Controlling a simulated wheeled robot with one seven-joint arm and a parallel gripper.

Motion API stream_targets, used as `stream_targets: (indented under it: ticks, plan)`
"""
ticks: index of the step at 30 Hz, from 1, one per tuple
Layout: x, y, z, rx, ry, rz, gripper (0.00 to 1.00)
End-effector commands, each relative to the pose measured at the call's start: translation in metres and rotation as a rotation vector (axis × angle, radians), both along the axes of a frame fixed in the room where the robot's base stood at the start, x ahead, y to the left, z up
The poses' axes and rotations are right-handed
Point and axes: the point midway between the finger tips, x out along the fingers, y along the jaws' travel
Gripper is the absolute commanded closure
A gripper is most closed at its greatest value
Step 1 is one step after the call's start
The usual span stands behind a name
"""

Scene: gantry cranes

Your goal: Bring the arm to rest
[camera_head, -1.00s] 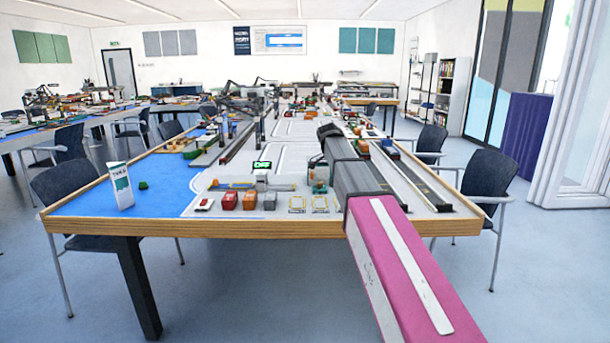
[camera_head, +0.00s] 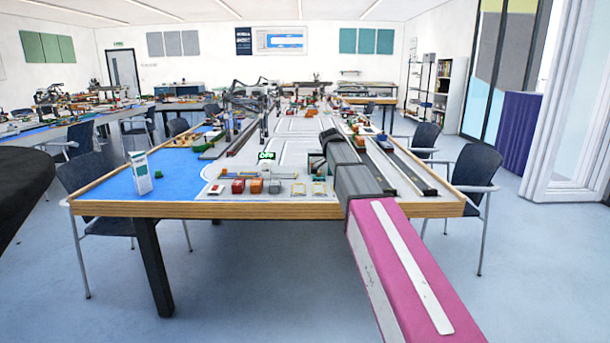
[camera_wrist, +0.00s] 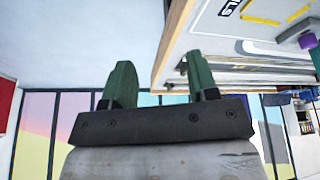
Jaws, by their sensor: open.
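My arm (camera_head: 400,265), pink with a white stripe and a dark grey forward section, reaches from the lower right over the right part of the table's front edge in the head view. My gripper's fingers are hidden there behind the arm. In the wrist view my gripper (camera_wrist: 160,85) shows two green fingers set well apart on a dark bar. It is open, with nothing between the fingers. The table edge lies beyond and to the right of the fingers in that tilted view.
The model table (camera_head: 270,209) has a wooden rim, a blue area (camera_head: 115,184) at left and small coloured blocks (camera_head: 256,186) near the front. A white card (camera_head: 140,173) stands on the blue. Chairs (camera_head: 475,180) flank the table. The floor (camera_head: 260,290) in front is clear.

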Motion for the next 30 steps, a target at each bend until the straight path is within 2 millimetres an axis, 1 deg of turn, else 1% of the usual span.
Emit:
stream_targets:
  ticks: [1, 8, 14, 17, 20, 21, 23, 24, 26, 27, 29, 30]
  plan:
    - [-0.005, -0.001, -0.007, 0.003, 0.009, 0.015, 0.46]
    - [-0.023, -0.006, -0.041, 0.018, 0.051, 0.111, 0.46]
    - [-0.05, -0.013, -0.085, 0.041, 0.106, 0.237, 0.46]
    - [-0.071, -0.018, -0.114, 0.058, 0.141, 0.325, 0.46]
    - [-0.1, -0.022, -0.151, 0.083, 0.184, 0.444, 0.46]
    - [-0.112, -0.024, -0.166, 0.094, 0.199, 0.494, 0.46]
    - [-0.131, -0.027, -0.186, 0.11, 0.222, 0.567, 0.46]
    - [-0.143, -0.028, -0.199, 0.12, 0.234, 0.616, 0.46]
    - [-0.162, -0.031, -0.218, 0.138, 0.252, 0.689, 0.46]
    - [-0.176, -0.032, -0.23, 0.148, 0.263, 0.737, 0.46]
    - [-0.195, -0.033, -0.247, 0.165, 0.277, 0.809, 0.46]
    - [-0.209, -0.034, -0.258, 0.176, 0.285, 0.856, 0.46]
